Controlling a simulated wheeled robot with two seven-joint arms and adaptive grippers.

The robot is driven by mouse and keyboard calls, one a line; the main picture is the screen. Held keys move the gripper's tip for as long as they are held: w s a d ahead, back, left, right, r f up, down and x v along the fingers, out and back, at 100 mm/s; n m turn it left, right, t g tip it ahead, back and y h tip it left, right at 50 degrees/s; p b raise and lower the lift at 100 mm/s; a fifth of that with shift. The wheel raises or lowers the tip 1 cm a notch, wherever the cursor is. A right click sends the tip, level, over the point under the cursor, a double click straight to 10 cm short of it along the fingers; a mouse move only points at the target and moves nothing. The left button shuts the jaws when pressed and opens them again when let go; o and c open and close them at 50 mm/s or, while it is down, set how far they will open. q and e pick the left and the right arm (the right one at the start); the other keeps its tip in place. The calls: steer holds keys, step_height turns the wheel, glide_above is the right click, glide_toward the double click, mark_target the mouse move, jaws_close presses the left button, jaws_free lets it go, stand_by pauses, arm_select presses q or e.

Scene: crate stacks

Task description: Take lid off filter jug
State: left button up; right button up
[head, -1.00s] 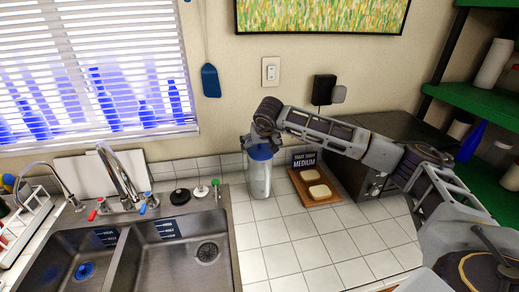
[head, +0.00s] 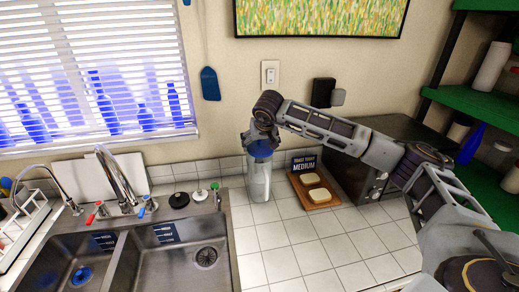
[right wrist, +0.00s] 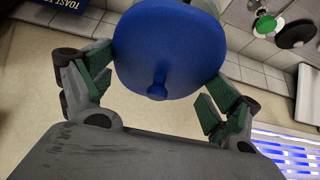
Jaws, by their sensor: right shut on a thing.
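The filter jug (head: 258,182) is a pale, see-through upright container on the tiled counter by the back wall. Its blue round lid (head: 260,149) shows at its top in the head view, slightly tilted. My right gripper (head: 262,138) is above the jug, shut on the lid. In the right wrist view the lid (right wrist: 165,50) with its small knob fills the space between the fingers of my right gripper (right wrist: 160,90); the jug is hidden behind it. I cannot tell whether there is a clear gap between lid and jug rim. My left gripper is not in view.
A wooden board (head: 315,190) with bread slices lies right of the jug, near a dark appliance (head: 372,150). The sink (head: 185,250) is at left, with stoppers (head: 179,199) behind it. The counter tiles in front of the jug are clear.

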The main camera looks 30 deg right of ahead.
steer(key=shift+r+b, duration=0.6)
steer(key=shift+r, duration=3.1)
steer(key=s+a+f+n+y, duration=0.1)
steer(key=s+a+f+n, duration=0.2)
steer(key=s+a, duration=0.4)
steer(key=shift+s+a+f+y, duration=0.15)
steer(key=shift+s+a+y, duration=0.2)
steer(key=shift+a, duration=1.95)
steer(key=shift+f, duration=0.1)
steer(key=shift+f, duration=0.1)
